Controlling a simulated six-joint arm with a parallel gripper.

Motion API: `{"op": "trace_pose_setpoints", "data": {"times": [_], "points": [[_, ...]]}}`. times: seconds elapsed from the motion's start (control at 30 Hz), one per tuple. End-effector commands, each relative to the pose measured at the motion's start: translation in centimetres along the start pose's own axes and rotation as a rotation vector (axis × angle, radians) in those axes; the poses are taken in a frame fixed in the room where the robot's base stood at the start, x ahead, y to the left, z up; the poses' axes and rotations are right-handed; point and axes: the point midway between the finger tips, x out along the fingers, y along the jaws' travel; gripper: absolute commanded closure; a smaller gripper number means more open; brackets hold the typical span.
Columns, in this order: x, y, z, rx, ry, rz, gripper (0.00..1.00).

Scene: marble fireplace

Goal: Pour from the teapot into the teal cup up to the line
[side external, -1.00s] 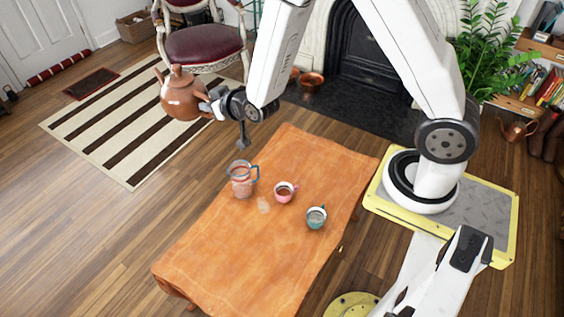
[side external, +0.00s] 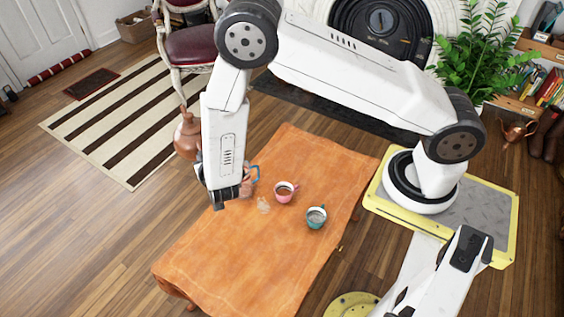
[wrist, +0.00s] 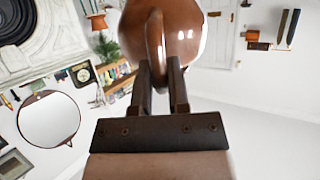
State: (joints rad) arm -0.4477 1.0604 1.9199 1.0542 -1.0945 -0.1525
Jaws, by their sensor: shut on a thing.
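The brown teapot (side external: 187,138) is held in the air beyond the left far edge of the table, partly hidden by my arm in the side view. In the wrist view my gripper (wrist: 160,75) is shut on the handle of the teapot (wrist: 190,30). The cup's line and the level inside are too small to make out.
A pink cup (side external: 284,193) with brown liquid stands left of the teal cup. A glass jug (side external: 252,179) is partly hidden behind my wrist. A pale patch (side external: 263,205) lies on the cloth (side external: 240,255). The near part of the table is clear.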

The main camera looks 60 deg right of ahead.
Motion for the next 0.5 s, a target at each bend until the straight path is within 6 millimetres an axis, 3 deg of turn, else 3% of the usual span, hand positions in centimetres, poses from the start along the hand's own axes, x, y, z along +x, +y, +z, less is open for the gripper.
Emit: {"op": "trace_pose_setpoints", "data": {"times": [0.5], "points": [[-3.1, 0.2, 9.7, 0.099, 0.007, 0.240, 1.00]]}}
